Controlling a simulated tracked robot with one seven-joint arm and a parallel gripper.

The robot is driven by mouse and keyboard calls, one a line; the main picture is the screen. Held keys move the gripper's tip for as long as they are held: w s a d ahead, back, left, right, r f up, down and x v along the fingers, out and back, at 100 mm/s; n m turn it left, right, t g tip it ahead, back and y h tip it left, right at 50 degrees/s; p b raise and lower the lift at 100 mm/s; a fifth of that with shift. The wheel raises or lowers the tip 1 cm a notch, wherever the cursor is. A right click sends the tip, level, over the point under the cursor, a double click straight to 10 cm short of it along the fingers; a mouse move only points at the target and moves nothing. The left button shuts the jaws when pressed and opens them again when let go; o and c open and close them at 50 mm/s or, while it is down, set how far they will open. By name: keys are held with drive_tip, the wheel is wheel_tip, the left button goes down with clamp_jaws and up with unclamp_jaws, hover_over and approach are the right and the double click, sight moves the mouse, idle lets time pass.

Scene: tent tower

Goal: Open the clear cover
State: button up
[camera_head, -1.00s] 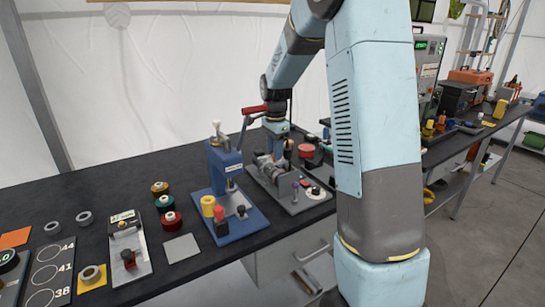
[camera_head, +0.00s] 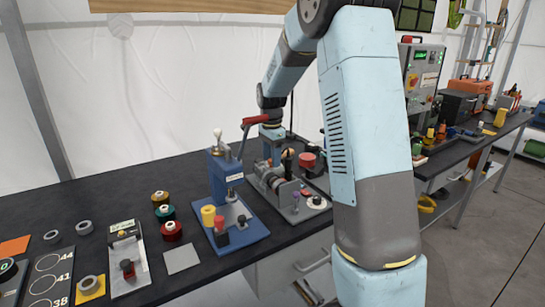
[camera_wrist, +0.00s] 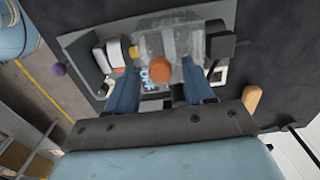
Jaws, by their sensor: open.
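The clear cover (camera_wrist: 172,42) shows in the wrist view as a see-through box on a grey machine plate, with a brown-orange round knob (camera_wrist: 160,70) in front of it. My gripper (camera_wrist: 162,80) is open, its two blue fingers pointing at the cover from either side of the knob. I cannot tell whether the fingers touch the knob or cover. In the head view the machine (camera_head: 290,190) sits on its grey plate behind the blue press, below my gripper. The cover cannot be made out there, and the fingertips are hidden.
A blue press (camera_head: 224,172) with a red-handled lever stands left of the machine, close to my wrist. Thread spools (camera_head: 166,213) and a grey square plate (camera_head: 181,259) lie further left. A control box (camera_head: 423,75) stands at the right. The bench's front edge is near.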

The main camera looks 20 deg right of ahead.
wheel_tip(320, 180, up, 14)
drive_tip(key=shift+f, duration=0.15)
idle(0.5)
idle(0.3)
